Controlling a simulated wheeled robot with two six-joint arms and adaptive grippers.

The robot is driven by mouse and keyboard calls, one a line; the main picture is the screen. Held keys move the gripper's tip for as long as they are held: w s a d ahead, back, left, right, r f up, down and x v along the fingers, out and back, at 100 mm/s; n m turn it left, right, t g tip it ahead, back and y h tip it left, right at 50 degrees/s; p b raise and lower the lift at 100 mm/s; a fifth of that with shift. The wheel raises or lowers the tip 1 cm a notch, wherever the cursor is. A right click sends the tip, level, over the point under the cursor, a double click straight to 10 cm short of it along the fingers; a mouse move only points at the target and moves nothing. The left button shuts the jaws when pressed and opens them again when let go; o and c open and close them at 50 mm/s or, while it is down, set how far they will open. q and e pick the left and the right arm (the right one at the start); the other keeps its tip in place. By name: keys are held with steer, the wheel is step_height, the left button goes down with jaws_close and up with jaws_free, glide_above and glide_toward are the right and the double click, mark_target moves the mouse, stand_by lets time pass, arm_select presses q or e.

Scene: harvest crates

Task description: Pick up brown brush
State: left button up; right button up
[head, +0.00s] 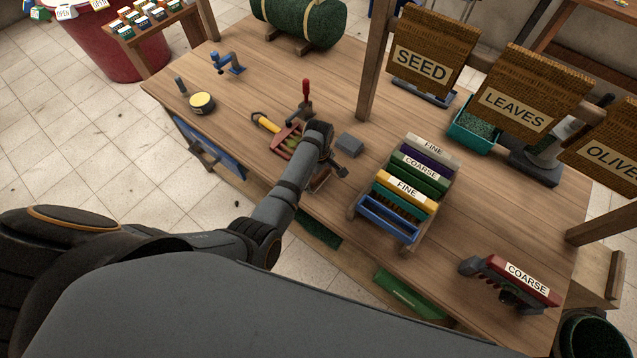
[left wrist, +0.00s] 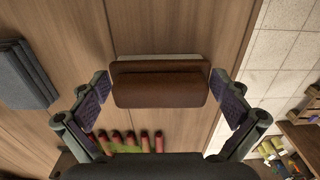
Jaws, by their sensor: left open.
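The brown brush (left wrist: 160,88) lies on the wooden table near its front edge. In the left wrist view it is a brown block with a pale strip along its far side. In the head view only a small brown part (head: 319,182) shows beside my left gripper (head: 328,168). In the left wrist view the open fingers of my left gripper (left wrist: 161,86) stand on either side of the brush, with a small gap at each end. I cannot tell how high they are above it. My right gripper is not in view.
A grey block (head: 349,145) lies right of my left gripper. A rack of labelled combs (head: 412,185) stands further right. A red COARSE tool (head: 515,279) lies at the front right.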

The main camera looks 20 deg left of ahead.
arm_select(q)
steer(key=shift+r, duration=0.1)
steer(key=c, duration=0.8)
steer(key=shift+r, duration=0.1)
steer(key=shift+r, duration=0.25)
step_height(320, 180, up, 3)
steer(key=shift+w+f, duration=0.15)
steer(key=shift+f, duration=0.05)
steer(key=w+r+b, duration=0.1)
steer(key=r, duration=0.1)
steer(key=w+d+r+b, duration=0.1)
steer(key=w, duration=0.1)
steer(key=shift+w+d+r, duration=0.1)
steer(key=shift+d+r, duration=0.1)
steer(key=shift+r, duration=0.2)
steer(key=w+d+r+b, duration=0.3)
steer(key=w+r+b, duration=0.2)
steer(key=w, duration=0.4)
steer(key=shift+w+d+r, duration=0.3)
steer(key=shift+r, duration=0.15)
